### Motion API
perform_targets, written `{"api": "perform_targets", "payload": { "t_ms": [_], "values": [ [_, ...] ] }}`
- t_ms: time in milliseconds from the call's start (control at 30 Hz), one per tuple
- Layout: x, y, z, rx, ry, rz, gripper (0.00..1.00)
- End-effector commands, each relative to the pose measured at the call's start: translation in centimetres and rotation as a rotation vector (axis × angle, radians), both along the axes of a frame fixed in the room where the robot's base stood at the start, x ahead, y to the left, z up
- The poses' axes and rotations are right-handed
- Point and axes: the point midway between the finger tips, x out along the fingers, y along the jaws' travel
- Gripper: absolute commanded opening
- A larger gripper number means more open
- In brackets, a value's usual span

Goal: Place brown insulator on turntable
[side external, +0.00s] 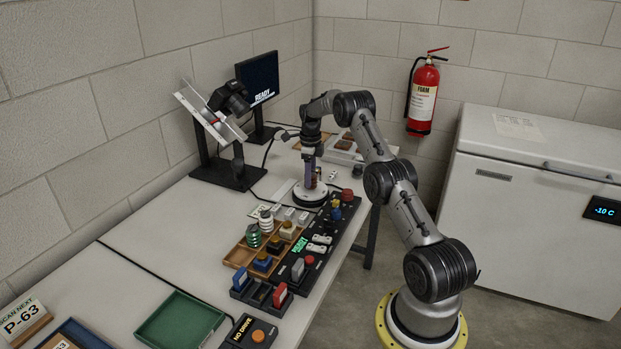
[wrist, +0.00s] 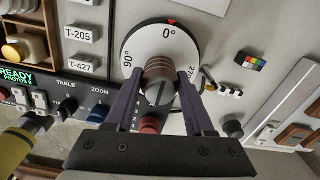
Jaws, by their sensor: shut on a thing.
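The brown insulator (wrist: 160,84) is ribbed and sits between my fingers, over the turntable's middle in the wrist view. My gripper (wrist: 160,76) is shut on it, one dark purple finger on each side. The turntable (wrist: 137,47) is a white disc with angle marks and a red pointer at 0°. In the side view my gripper (side external: 311,183) points down over the turntable (side external: 309,197). The insulator is small and mostly hidden there. I cannot tell whether its base touches the disc.
A wooden tray (side external: 232,261) holds a green insulator (side external: 253,236), a white insulator (side external: 266,220) and other parts. Label blocks T-205 (wrist: 81,33) and T-427 (wrist: 81,66) stand beside the disc. A black control panel (side external: 310,262) runs along the front. A camera rig (side external: 229,101) stands behind.

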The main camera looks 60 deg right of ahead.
Motion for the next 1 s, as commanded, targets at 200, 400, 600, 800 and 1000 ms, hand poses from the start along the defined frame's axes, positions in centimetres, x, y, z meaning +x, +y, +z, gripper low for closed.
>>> {"api": "perform_targets", "payload": {
  "t_ms": [200,400,600,800,1000],
  "values": [
    [0.05,-0.04,-0.59,-0.003,-0.002,0.0,0.0],
    [0.01,-0.02,-0.87,-0.002,-0.001,0.0,0.0],
    [0.0,-0.01,-0.97,-0.001,-0.001,0.0,0.82],
    [0.0,-0.01,-0.96,-0.001,-0.001,0.0,0.83],
    [0.05,-0.05,-0.3,-0.002,-0.003,0.0,0.83]
  ]
}}
